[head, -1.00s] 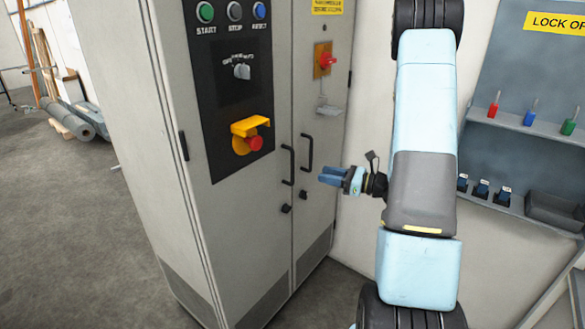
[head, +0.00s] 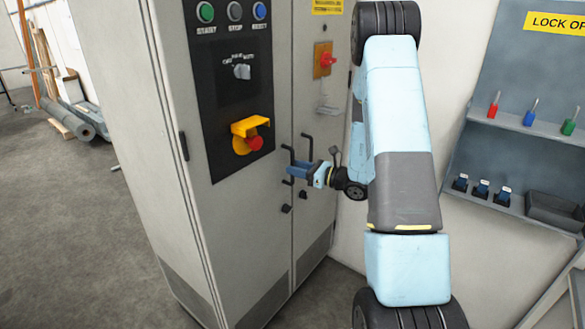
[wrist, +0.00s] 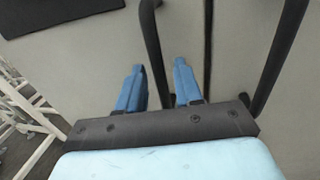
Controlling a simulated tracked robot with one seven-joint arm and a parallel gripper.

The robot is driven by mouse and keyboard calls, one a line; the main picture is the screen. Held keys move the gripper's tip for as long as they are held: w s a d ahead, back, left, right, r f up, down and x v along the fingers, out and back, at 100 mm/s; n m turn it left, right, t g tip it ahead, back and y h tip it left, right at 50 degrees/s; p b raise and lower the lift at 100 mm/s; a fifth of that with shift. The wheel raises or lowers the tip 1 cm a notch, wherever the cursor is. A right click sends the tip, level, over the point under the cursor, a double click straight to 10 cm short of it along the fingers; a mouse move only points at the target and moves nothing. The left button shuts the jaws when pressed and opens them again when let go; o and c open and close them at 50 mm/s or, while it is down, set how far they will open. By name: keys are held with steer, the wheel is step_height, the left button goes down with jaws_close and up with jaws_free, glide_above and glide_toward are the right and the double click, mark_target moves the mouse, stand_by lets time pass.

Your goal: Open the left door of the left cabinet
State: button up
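The left cabinet is a tall grey cabinet with two doors. Its left door (head: 235,215) is closed and carries the control panel. A black handle (head: 285,153) is at this door's right edge; my gripper partly hides it. In the wrist view the same handle (wrist: 153,42) runs down between my two blue fingers. My gripper (head: 291,173) is at the handle, pointing left in the head view. In the wrist view my gripper (wrist: 160,75) is open, its fingers apart on either side of the bar. I cannot tell whether either finger touches it.
The right door's handle (head: 307,148) is close to the right of my gripper; it also shows in the wrist view (wrist: 279,60). A yellow-shrouded red button (head: 247,134) sticks out above left. A lockout board (head: 515,75) hangs at the right. Floor at left is mostly clear.

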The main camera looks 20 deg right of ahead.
steer(key=shift+x, duration=0.9)
steer(key=shift+c, duration=0.5)
jaws_close()
